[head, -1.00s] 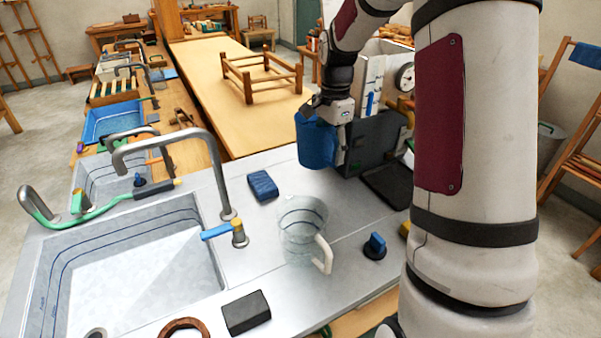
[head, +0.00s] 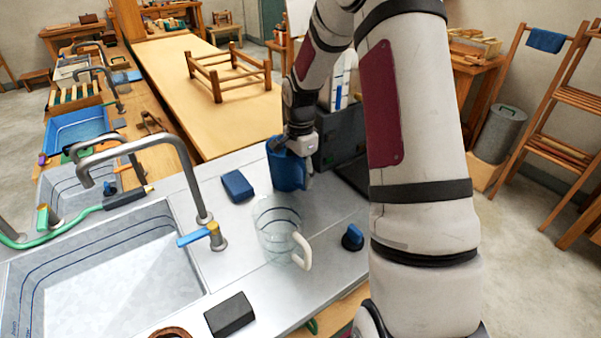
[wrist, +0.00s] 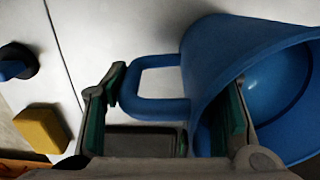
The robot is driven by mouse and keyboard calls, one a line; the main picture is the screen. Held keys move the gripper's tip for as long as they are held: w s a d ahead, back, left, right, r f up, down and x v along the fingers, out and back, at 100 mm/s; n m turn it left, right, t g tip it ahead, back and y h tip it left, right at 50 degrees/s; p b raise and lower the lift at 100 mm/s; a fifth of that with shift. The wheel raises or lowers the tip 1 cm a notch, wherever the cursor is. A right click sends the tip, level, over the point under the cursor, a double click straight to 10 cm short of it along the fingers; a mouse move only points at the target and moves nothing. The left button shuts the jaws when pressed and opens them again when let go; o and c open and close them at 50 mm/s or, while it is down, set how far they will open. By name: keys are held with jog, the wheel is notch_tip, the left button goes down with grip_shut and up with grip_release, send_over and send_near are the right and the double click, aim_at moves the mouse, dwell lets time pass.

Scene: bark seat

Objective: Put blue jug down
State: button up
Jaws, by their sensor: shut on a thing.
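The blue jug (head: 283,168) is in my gripper (head: 303,160), over the steel counter just behind the clear jug. It looks upright and low in the head view; I cannot tell whether its base touches the counter. In the wrist view the blue jug (wrist: 205,60) fills the right side, with its opening to the right. Its handle (wrist: 150,105) lies between the fingers of my gripper (wrist: 170,110). One finger is left of the handle and the other is at the jug's wall. The exact contact is partly hidden.
A clear jug (head: 275,228) with a white handle stands in front. A blue sponge (head: 238,186) lies to the left, near the tap (head: 195,180) and sink (head: 110,275). A blue knob (head: 352,237) is at the right. A dark box (head: 340,140) stands behind. A black block (head: 230,314) lies in front.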

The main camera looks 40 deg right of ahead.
jog(key=o, duration=1.4)
